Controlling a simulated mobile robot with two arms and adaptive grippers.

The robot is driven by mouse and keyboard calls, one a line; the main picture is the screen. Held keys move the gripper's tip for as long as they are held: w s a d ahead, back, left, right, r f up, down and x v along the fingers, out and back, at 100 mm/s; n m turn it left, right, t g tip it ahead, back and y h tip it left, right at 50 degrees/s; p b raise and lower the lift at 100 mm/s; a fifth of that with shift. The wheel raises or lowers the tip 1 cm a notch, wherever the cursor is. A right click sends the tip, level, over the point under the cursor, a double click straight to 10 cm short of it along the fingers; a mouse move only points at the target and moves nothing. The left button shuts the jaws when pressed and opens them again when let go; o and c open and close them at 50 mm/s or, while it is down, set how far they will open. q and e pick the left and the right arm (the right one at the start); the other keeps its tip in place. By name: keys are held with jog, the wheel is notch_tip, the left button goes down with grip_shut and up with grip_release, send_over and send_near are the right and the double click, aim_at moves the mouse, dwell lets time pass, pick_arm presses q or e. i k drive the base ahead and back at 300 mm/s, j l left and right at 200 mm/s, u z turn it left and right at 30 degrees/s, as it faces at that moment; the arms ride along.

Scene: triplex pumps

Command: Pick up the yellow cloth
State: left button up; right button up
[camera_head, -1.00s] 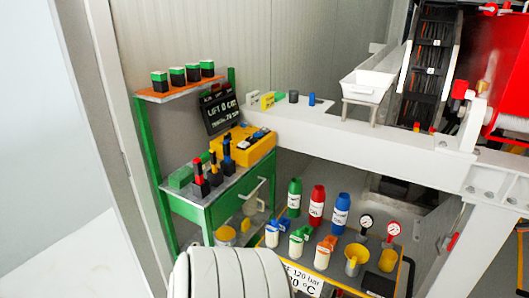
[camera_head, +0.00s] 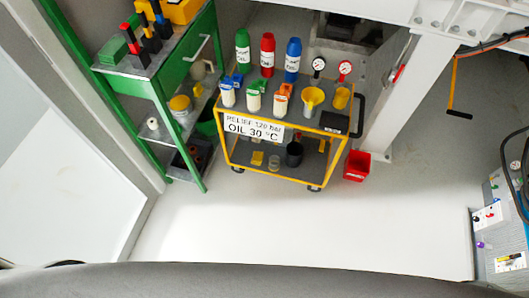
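I cannot make out a yellow cloth for certain. A small flat-looking yellow thing (camera_head: 257,158) lies on the lower shelf of the yellow cart (camera_head: 228,150); it is too small to tell whether it is cloth. On the cart's top stand a yellow funnel (camera_head: 312,98) and a yellow cup (camera_head: 341,97). Another yellow thing (camera_head: 180,103) sits on top of a container on the green bench's shelf. Neither of my grippers is in view.
A red bin (camera_head: 357,165) stands right of the cart. The white floor (camera_head: 320,225) in front is clear.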

aim_at(257, 159)
jog(key=u, duration=0.2)
jog(key=z, duration=2.25)
jog(key=j+u, duration=0.1)
jog(key=u, duration=2.15)
jog(key=i+j, duration=0.1)
jog(key=i, duration=0.75)
